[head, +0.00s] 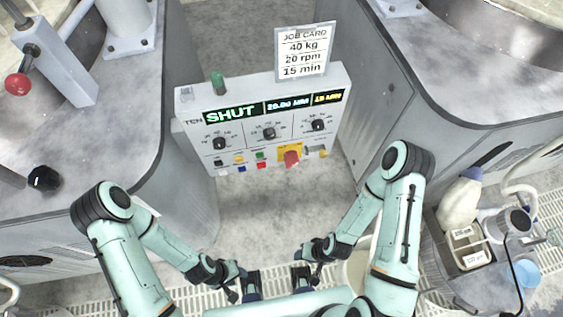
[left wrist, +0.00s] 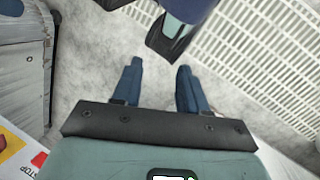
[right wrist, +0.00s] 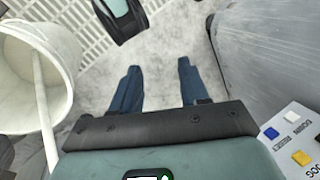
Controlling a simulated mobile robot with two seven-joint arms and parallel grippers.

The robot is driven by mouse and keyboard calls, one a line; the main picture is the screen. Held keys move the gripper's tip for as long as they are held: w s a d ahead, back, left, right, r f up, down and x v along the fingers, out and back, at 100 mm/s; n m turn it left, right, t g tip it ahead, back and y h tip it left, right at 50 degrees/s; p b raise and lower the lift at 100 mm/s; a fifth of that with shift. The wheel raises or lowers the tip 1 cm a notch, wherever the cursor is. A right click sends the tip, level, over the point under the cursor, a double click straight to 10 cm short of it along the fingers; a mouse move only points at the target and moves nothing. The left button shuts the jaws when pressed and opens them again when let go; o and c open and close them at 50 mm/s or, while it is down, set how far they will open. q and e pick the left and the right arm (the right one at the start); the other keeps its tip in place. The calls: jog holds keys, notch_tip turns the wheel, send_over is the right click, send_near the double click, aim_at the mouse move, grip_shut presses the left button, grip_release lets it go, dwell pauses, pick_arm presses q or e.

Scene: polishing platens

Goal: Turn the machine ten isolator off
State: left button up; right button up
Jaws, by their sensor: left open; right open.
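The machine panel marked TEN (head: 262,118) stands at the centre of the head view; its display reads SHUT in green. Its face carries three black dials, a row of small coloured buttons, and a red knob (head: 291,158) on a yellow plate. A small grey and yellow fitting (head: 316,153) sits right of the knob; I cannot tell which control is the isolator. My left gripper (head: 237,284) is open and empty, low in front of the panel; its fingers show in the left wrist view (left wrist: 160,68). My right gripper (head: 306,265) is also open and empty, apart from the panel.
A job card (head: 304,52) and a green lamp (head: 217,83) stand atop the panel. Grey machines flank it; the left one has a red-balled lever (head: 18,84) and black knob (head: 43,178). A white bucket (right wrist: 40,60) is near my right gripper. Floor before the panel is clear.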

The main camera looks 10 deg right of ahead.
jog(key=w+a+f+t+b, duration=0.3)
jog(key=w+f+t+b, duration=0.15)
jog(key=w, duration=0.25)
jog(key=m+t+h+b, duration=0.3)
jog(key=m+t+b, duration=0.2)
jog(key=t+b, duration=0.6)
send_near(293, 166)
pick_arm(q)
jog(key=w+a+f+t, duration=0.1)
jog(key=w+f, duration=0.2)
jog(key=f, duration=0.5)
jog(key=w+a+f+t+y, duration=0.1)
jog(key=w+a+f+t, duration=0.1)
jog(key=f, duration=0.6)
jog(key=shift+w+a+f+n, duration=0.2)
jog(key=shift+w+f+n, duration=0.2)
jog(key=shift+w, duration=0.3)
pick_arm(e)
jog(key=shift+t, duration=0.95)
jog(key=w, duration=0.3)
jog(key=w+f, duration=0.1)
jog(key=w, duration=0.7)
jog(key=shift+a+f, duration=0.25)
jog(key=shift+a, duration=0.15)
jog(key=shift+c, duration=0.3)
grip_shut()
